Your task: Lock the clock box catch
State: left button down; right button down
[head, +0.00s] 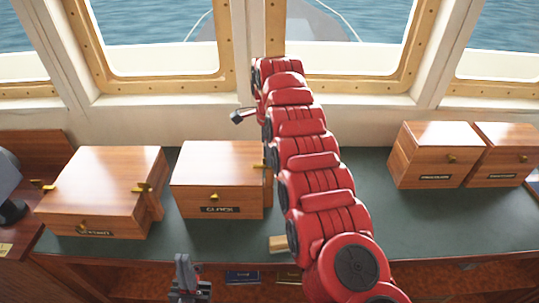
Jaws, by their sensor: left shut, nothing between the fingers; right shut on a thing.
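The clock box (218,172) is a closed wooden box labelled CLOCK, left of centre on the green counter. A small brass fitting (214,196) sits on its front above the label. Another brass piece (265,166) shows at its right edge, partly covered by my red arm. I cannot tell whether a catch there is locked. My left gripper (183,268) is low in front of the counter, below the clock box, shut and empty. My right arm (310,165) stretches across the middle. Its gripper cannot be made out; the arm covers the area right of the box.
A similar wooden box (105,180) with brass fittings stands to the left. Two more boxes (432,150) (500,150) stand at the right. A tan wooden piece (278,243) shows beside my arm at the counter's front edge. The counter (400,222) is clear at front right.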

jog(key=shift+r, duration=0.1)
dwell(0.4)
jog(key=c, duration=1)
grip_release()
jog(key=shift+r, duration=0.45)
notch_tip(320, 180, up, 2)
jog(key=shift+d+r, duration=0.1)
jog(key=shift+d, duration=0.05)
notch_tip(320, 180, up, 14)
jog(key=p, duration=1.4)
jog(key=shift+r+p, duration=0.15)
jog(key=shift+p, duration=0.25)
